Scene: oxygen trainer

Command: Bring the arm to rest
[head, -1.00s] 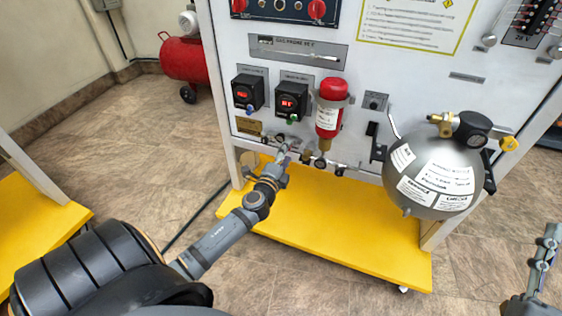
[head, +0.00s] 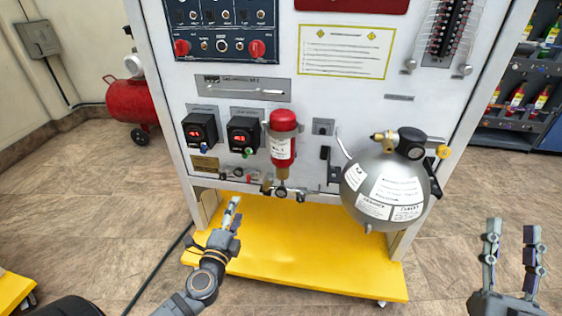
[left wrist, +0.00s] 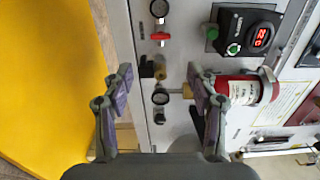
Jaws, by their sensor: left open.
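My left gripper (head: 231,214) is in front of the lower edge of the trainer panel (head: 300,120), above the yellow base shelf (head: 290,245). In the left wrist view its two fingers (left wrist: 163,88) are spread apart with nothing held between them. Small valves and a gauge (left wrist: 160,97) on the panel show behind the gap. My right gripper (head: 511,250) is at the lower right of the head view, its two fingers upright and apart, with nothing between them.
A red cylinder (head: 283,140) and a silver round tank (head: 385,188) stick out from the panel to the right of my left gripper. Two black display boxes (head: 200,130) are above it. A red compressor (head: 118,102) stands at the back left.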

